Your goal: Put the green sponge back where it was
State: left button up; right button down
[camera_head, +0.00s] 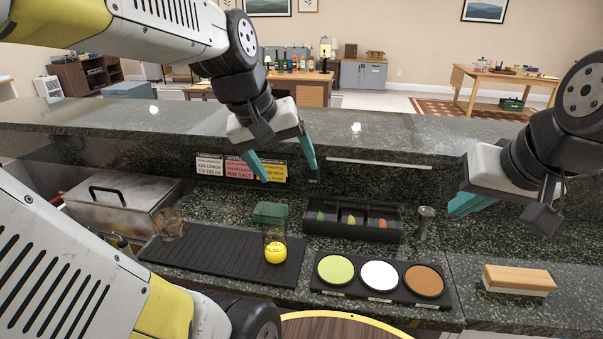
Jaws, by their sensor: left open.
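A green block that looks like the green sponge (270,212) lies on the dark speckled counter, just behind the black ribbed mat (207,258). My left gripper (290,172) is open with its teal fingers spread, above and slightly right of the sponge. Nothing shows between its fingers, and it appears apart from the sponge. My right gripper (468,205) hangs over the right side of the counter, far from the sponge. Its fingers overlap in this view, so its opening is unclear.
A clear glass with a yellow ball (275,252) stands in front of the sponge. A black garnish caddy (335,231) is right of it, beside a metal jigger (425,220). A three-disc tray (395,299), wooden block (518,278), brown crumpled item (170,224) and metal box (120,200) surround them.

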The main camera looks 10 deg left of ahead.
pick_arm(q)
jog(key=s+m, duration=0.1)
jog(key=s+d+m+t, duration=0.1)
jog(key=s, duration=0.1)
jog(key=s+d+m, duration=0.1)
jog(key=s+m, duration=0.1)
jog(key=shift+f, duration=0.15)
dwell(1.0)
